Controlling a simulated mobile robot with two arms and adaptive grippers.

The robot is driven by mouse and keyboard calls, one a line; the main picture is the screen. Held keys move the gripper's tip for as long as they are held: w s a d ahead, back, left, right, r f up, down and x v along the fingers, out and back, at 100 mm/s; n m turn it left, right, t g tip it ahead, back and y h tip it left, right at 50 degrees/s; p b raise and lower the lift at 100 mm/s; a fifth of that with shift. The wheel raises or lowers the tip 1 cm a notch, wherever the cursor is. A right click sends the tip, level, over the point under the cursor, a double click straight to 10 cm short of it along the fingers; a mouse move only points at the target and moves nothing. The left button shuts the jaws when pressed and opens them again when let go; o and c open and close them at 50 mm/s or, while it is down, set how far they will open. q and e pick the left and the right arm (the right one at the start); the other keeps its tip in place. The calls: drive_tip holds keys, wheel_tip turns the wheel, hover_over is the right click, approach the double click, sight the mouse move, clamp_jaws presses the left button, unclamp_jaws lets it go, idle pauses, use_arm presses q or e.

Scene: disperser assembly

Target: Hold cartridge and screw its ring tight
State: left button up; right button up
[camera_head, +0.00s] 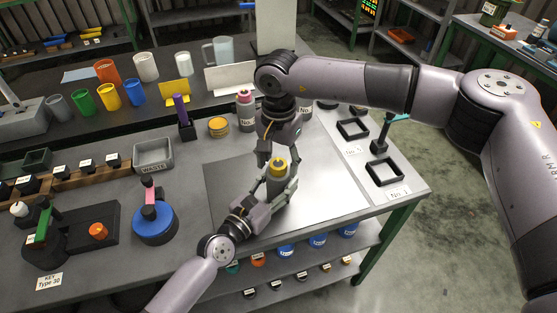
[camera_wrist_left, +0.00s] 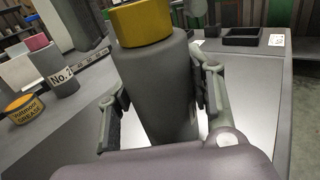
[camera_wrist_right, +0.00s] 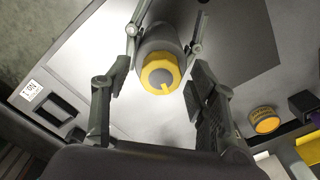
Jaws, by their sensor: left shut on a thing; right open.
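The cartridge (camera_wrist_left: 162,85) is a grey cylinder with a yellow ring (camera_wrist_left: 140,22) on its top. It stands upright over the light plate on the table. My left gripper (camera_wrist_left: 160,108) is shut on the cartridge's grey body, with one finger on each side. My right gripper (camera_wrist_right: 158,88) points down from above, open, with its fingers spread on both sides of the yellow ring, which also shows in the right wrist view (camera_wrist_right: 152,76). A grey centre with a small yellow mark shows inside the ring. In the head view the cartridge's ring (camera_head: 278,164) sits between both grippers.
A pink-topped container labelled No. (camera_head: 245,112) and a yellow grease tin (camera_head: 218,127) stand behind. A blue round fixture (camera_head: 153,226) and a grey waste bin (camera_head: 154,154) are to the left. Black square frames (camera_head: 384,172) lie to the right. The light plate (camera_head: 330,190) is otherwise clear.

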drive_tip(key=shift+c, duration=0.5)
drive_tip(key=c, duration=1.1)
